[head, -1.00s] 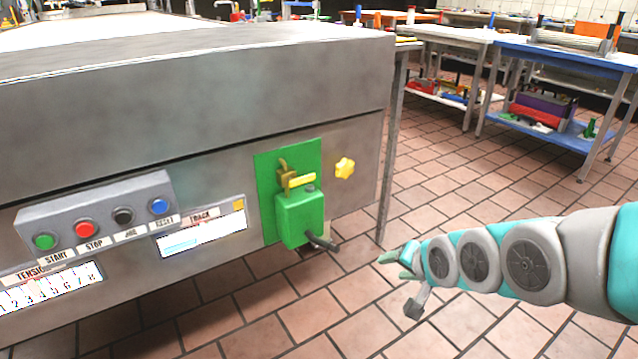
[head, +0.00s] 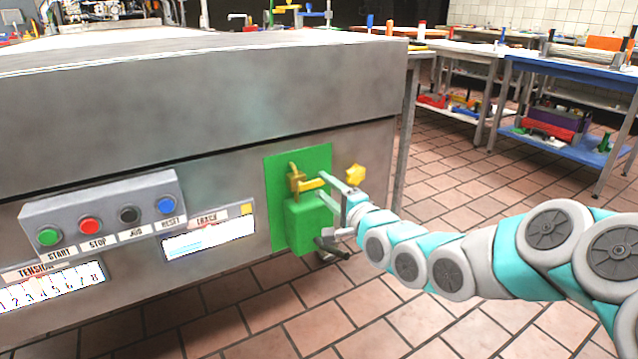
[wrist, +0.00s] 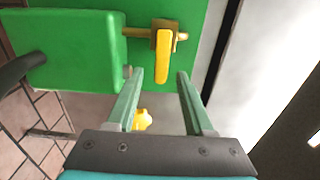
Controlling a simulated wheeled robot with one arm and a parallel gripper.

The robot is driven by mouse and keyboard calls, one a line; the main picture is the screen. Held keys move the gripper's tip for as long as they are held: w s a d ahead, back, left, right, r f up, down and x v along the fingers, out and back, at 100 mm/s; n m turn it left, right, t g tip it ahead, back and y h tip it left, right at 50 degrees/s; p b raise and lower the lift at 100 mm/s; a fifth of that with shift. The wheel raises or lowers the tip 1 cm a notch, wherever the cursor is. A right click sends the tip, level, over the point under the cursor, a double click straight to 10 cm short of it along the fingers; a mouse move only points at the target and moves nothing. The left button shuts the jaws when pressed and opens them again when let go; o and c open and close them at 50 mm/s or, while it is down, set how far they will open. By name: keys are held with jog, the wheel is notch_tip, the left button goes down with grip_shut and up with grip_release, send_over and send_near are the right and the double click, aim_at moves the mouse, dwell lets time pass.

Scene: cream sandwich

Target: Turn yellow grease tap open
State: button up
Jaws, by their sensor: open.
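The yellow tap handle (head: 312,184) sticks out from a brass valve (head: 295,180) above a green box (head: 308,225) on a green panel (head: 281,165). In the wrist view the yellow handle (wrist: 163,57) lies just beyond my fingertips, roughly in line with the gap between them, with the brass body (wrist: 157,34) behind it. My gripper (head: 322,184) is open and empty, to the right of the handle. In the wrist view its two fingers (wrist: 160,74) stand apart. I cannot tell whether a fingertip touches the handle.
A yellow star knob (head: 355,175) sits right of the panel, close to my gripper; it also shows between the fingers in the wrist view (wrist: 143,120). A dark lever (head: 332,248) juts from below the box. Control buttons (head: 90,226) are at left. Floor at right is clear.

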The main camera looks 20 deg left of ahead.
aim_at(320, 183)
jog(key=shift+x, duration=1.75)
jog(key=shift+c, duration=0.3)
grip_shut()
